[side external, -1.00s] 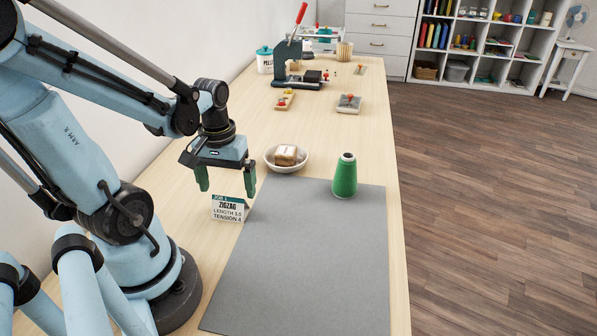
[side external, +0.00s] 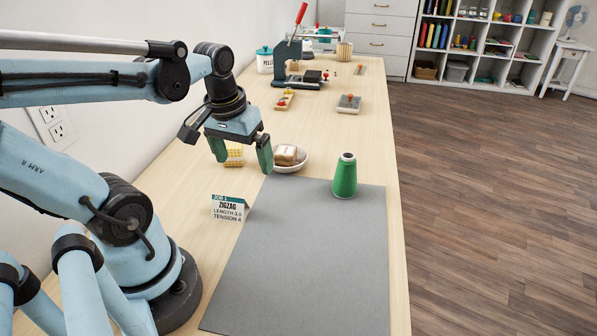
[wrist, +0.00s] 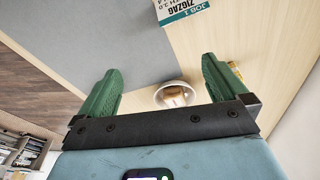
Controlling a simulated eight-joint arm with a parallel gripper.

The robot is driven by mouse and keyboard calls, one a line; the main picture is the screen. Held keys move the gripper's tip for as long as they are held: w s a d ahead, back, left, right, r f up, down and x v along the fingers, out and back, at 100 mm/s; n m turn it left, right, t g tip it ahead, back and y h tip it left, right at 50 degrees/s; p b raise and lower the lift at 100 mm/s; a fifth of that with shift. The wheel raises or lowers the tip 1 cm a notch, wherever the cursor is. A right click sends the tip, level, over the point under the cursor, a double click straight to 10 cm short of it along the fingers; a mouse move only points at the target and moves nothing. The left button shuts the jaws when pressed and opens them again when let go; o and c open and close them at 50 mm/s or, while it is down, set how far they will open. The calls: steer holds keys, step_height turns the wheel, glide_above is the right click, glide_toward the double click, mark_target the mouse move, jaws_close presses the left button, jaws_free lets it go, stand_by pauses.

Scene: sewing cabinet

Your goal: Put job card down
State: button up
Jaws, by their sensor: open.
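The job card (side external: 229,208) is a small white tent card with a teal top band, reading ZIGZAG. It stands on the wooden table at the left edge of the grey mat (side external: 300,260). It also shows upside down at the top of the wrist view (wrist: 183,9). My gripper (side external: 242,162) is open and empty, its green fingers apart, above and beyond the card and apart from it. In the wrist view my gripper (wrist: 158,92) has nothing between its fingers.
A white bowl (side external: 299,165) holding a wrapped block stands just beyond my gripper. A yellow checked object (side external: 235,154) is partly hidden behind the fingers. A green thread cone (side external: 345,176) stands on the mat's far edge. Most of the mat is clear.

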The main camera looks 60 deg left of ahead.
steer(key=w+d+r+m+t, duration=0.1)
steer(key=w+d+m+t, duration=0.4)
steer(key=d, duration=0.4)
steer(key=shift+w+d+r+m+h, duration=0.25)
steer(key=shift+w+m+h, duration=0.2)
steer(key=shift+m, duration=0.25)
